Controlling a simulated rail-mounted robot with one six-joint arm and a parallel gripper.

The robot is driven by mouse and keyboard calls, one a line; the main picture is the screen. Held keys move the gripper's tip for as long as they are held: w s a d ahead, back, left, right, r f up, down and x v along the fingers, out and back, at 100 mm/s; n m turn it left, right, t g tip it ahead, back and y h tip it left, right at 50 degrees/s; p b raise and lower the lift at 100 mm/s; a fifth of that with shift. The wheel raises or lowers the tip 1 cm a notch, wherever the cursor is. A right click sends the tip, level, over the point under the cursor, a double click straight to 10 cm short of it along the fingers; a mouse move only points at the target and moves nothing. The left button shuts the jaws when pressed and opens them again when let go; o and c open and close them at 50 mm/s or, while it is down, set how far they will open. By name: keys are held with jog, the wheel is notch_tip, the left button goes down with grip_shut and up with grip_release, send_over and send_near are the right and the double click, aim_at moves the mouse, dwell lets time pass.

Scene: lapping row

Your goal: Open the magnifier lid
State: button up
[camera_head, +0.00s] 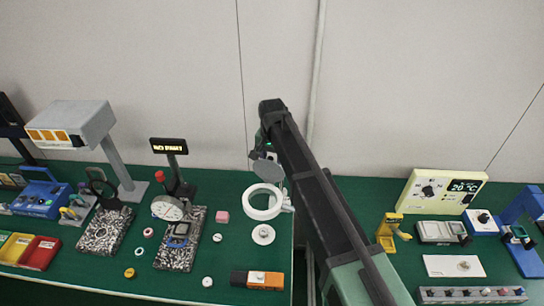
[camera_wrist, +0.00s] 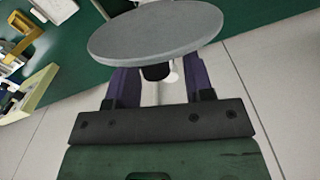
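The magnifier (camera_head: 263,214) is a white ring on a stand with a round white base, near the front right part of the left bench. Its lid (camera_head: 268,171) is a grey disc, raised and tilted behind the ring rather than lying over it. In the wrist view the lid (camera_wrist: 155,32) fills the top, with a short black knob (camera_wrist: 157,72) below it. My gripper (camera_wrist: 158,88) has its two purple fingers apart on either side of the knob, with gaps visible. In the head view my gripper (camera_head: 263,150) is just above the lid; its fingertips are hard to make out.
A cream controller (camera_head: 443,190) and a yellow stand (camera_head: 390,230) are on the right bench. The wall is close behind.

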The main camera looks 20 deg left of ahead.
notch_tip(320, 180, up, 11)
jog(key=p, duration=1)
jog(key=shift+p, duration=0.4)
jog(key=shift+f, duration=0.1)
